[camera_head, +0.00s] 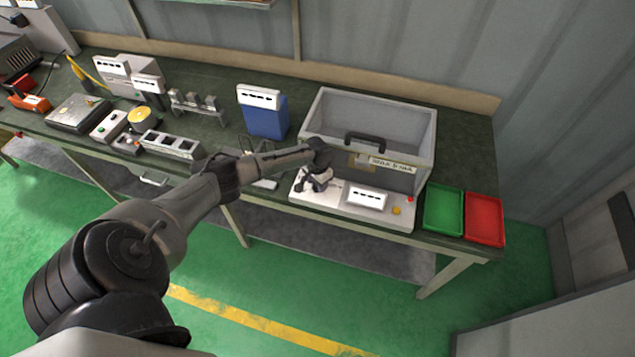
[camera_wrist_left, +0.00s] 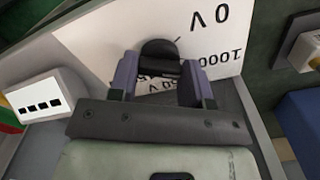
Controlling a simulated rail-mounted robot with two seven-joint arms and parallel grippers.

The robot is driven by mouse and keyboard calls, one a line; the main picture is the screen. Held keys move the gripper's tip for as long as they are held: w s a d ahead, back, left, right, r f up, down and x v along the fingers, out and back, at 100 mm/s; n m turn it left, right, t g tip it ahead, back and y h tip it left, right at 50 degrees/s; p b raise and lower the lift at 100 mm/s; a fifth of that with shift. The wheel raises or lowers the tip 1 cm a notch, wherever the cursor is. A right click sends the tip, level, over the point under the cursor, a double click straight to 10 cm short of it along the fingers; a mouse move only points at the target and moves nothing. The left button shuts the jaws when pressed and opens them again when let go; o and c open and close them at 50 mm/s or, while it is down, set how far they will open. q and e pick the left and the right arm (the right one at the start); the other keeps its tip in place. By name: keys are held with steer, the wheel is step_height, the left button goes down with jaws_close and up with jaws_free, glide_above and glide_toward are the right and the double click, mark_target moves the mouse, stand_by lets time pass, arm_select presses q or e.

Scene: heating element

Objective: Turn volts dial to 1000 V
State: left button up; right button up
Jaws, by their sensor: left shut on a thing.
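The volts dial (camera_wrist_left: 160,48) is a black knob on a white label plate (camera_wrist_left: 215,30), seen in the left wrist view. The plate's print appears upside down there and includes "0 V" and "1000"; other print is partly covered. My left gripper (camera_wrist_left: 160,80) is shut on the dial, one finger on each side. A thin dark line shows beside the knob's top, but I cannot tell its exact setting. In the head view my left gripper (camera_head: 316,183) is over the left end of the white control panel (camera_head: 335,198) and hides the dial. My right gripper is not in view.
The panel fronts a grey open-topped box (camera_head: 325,110) with a black handle (camera_head: 365,138). A small white display (camera_head: 368,198) sits on the panel. Green (camera_head: 444,208) and red (camera_head: 484,218) trays are to the right. A blue device (camera_head: 265,117) stands left of the box.

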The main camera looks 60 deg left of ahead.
arm_select(q)
steer(key=o, duration=0.9)
steer(key=shift+r, duration=0.1)
steer(key=shift+r+p, duration=0.65)
steer(key=shift+r, duration=6.2)
